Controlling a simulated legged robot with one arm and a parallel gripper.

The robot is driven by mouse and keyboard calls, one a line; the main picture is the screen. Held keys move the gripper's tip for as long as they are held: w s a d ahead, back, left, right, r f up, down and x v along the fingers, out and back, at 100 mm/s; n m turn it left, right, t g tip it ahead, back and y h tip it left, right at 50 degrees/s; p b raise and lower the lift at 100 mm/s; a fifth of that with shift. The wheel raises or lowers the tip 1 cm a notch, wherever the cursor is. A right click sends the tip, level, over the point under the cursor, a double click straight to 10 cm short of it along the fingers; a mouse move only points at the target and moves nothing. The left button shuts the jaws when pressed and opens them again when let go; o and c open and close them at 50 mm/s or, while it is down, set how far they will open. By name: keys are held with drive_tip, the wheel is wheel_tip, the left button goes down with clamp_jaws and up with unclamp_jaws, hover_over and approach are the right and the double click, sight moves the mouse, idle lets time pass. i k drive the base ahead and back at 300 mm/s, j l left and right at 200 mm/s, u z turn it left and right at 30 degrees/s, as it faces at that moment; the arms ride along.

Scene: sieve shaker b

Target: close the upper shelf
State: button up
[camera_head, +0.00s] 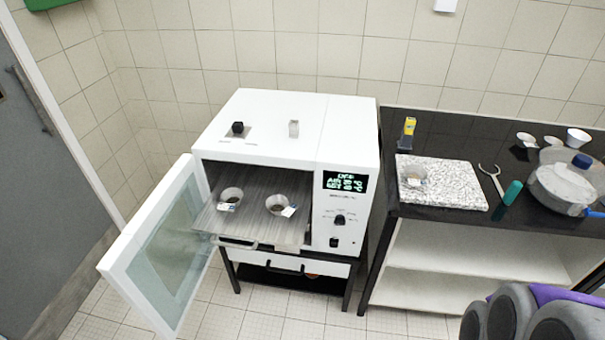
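The white oven (350,130) stands on a black frame, with its glass door (165,255) swung wide open to the left. The grey metal upper shelf (255,230) sticks out of the oven's opening at the front, with a handle (238,243) on its front edge. Two small cups, a left one (231,195) and a right one (276,203), stand on the shelf, each with a small white label or paper at it. My gripper is not in view; grey and purple parts at the bottom right look like my arm.
A white drawer (325,267) with a dark handle sits below the oven. To the right, a black counter (440,125) holds a speckled slab (445,183) with a cup, a yellow device (407,132), tongs and a covered bowl (565,187). Tiled floor shows in front.

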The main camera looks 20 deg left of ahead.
sight(251, 221)
drive_tip(key=u, duration=1.35)
